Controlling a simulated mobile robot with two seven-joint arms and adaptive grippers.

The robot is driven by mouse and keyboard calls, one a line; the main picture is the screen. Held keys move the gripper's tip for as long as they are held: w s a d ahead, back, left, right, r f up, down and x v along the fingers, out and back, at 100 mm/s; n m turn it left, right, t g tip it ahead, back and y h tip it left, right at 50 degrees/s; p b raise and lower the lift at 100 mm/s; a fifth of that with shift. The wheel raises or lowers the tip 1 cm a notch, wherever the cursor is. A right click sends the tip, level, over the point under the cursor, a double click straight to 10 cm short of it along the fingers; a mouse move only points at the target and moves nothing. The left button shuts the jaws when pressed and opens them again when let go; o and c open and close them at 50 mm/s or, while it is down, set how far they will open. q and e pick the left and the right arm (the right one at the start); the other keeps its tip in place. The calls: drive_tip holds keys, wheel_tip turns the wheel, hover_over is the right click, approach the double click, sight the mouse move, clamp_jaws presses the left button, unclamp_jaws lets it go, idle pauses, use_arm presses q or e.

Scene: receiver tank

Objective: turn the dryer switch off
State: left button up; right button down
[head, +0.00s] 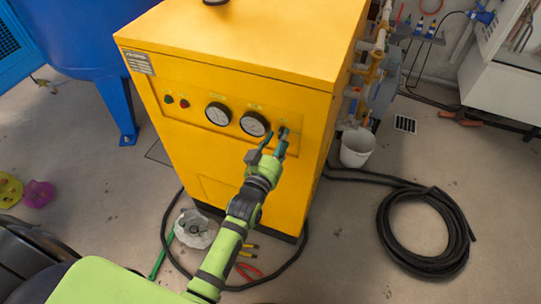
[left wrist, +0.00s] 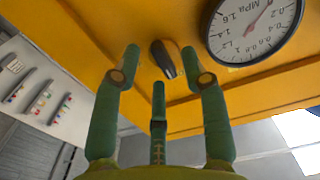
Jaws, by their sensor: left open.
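The dryer (head: 270,55) is a yellow box-shaped cabinet with a control panel on its front. The dryer switch (left wrist: 163,58) is a small dark elongated knob on the yellow panel in the left wrist view, set at a slant beside a gauge. In the head view my gripper mostly hides it. My left gripper (head: 275,143) is at the right end of the panel. Its green fingers are open, one on each side of the switch in the left wrist view, with a gap to the knob. Contact cannot be told. My right gripper is not in view.
Two round gauges (head: 218,114) (head: 254,124) and small red and green buttons (head: 184,103) share the panel. A coiled black hose (head: 385,235), a white bucket (head: 356,148) and pipes (head: 375,60) are at the right. A blue tank (head: 85,35) stands at the left.

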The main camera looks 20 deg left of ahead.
use_arm(q)
drive_tip(key=s, duration=1)
drive_tip(key=shift+s+a, duration=0.2)
drive_tip(key=shift+s, duration=0.15)
